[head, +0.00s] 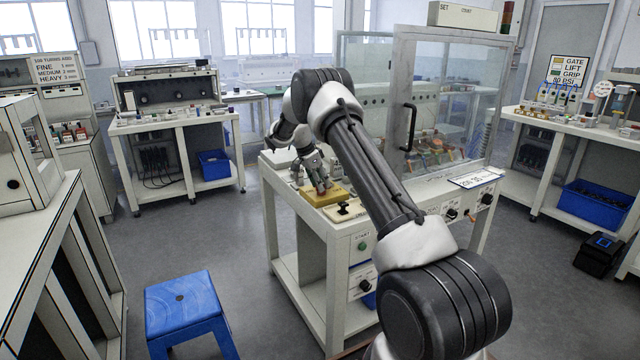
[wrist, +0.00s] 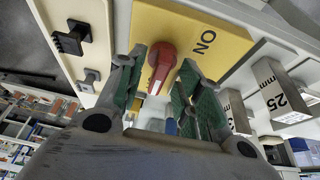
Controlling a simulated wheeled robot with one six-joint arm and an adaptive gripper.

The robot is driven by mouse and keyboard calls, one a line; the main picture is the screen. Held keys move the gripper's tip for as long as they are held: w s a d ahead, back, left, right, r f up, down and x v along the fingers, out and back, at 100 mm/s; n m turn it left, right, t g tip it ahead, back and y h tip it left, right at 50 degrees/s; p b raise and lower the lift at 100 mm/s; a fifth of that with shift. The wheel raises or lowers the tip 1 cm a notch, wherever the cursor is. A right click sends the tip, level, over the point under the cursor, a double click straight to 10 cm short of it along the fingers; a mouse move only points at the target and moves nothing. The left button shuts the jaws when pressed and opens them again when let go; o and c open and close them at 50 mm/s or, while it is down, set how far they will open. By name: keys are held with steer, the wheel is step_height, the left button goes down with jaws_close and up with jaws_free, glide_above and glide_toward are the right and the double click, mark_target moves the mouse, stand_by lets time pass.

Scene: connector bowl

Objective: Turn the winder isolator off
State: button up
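The winder isolator is a red rotary handle (wrist: 162,62) on a yellow plate (wrist: 200,22), which also shows on the bench in the head view (head: 322,197). The lettering ON is on the plate to the right of the handle in the wrist view. The handle's narrow end points down in that view, toward my gripper's palm. My gripper (wrist: 164,72) is open, with one green-padded finger on each side of the handle. I cannot tell whether either pad touches it. In the head view my gripper (head: 318,180) is low over the yellow plate, hiding most of the handle.
A cream panel with a black knob (head: 344,209) is next to the yellow plate. Metal blocks marked 25 mm (wrist: 275,92) stand at the right in the wrist view. A glazed enclosure (head: 450,100) rises behind the bench. A blue stool (head: 183,300) stands on the floor.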

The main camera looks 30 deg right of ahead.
steer(key=v, duration=1.1)
steer(key=shift+a+r, duration=0.2)
steer(key=shift+r, duration=0.1)
steer(key=s+a+f+n+g+y, duration=0.1)
steer(key=s+a+f+n, duration=0.25)
steer(key=s+n, duration=0.6)
steer(key=s+a+r+n+t+y, duration=0.1)
steer(key=s+r, duration=0.4)
steer(key=s, duration=0.9)
steer(key=s+a+r+n+t+y, duration=0.1)
steer(key=s+r+n, duration=0.3)
steer(key=s, duration=1)
steer(key=s+a+r+n+t+y, duration=0.1)
steer(key=s+a+r+n+t, duration=0.2)
steer(key=s+r, duration=0.4)
steer(key=shift+s+r, duration=0.15)
steer(key=shift+s, duration=3.65)
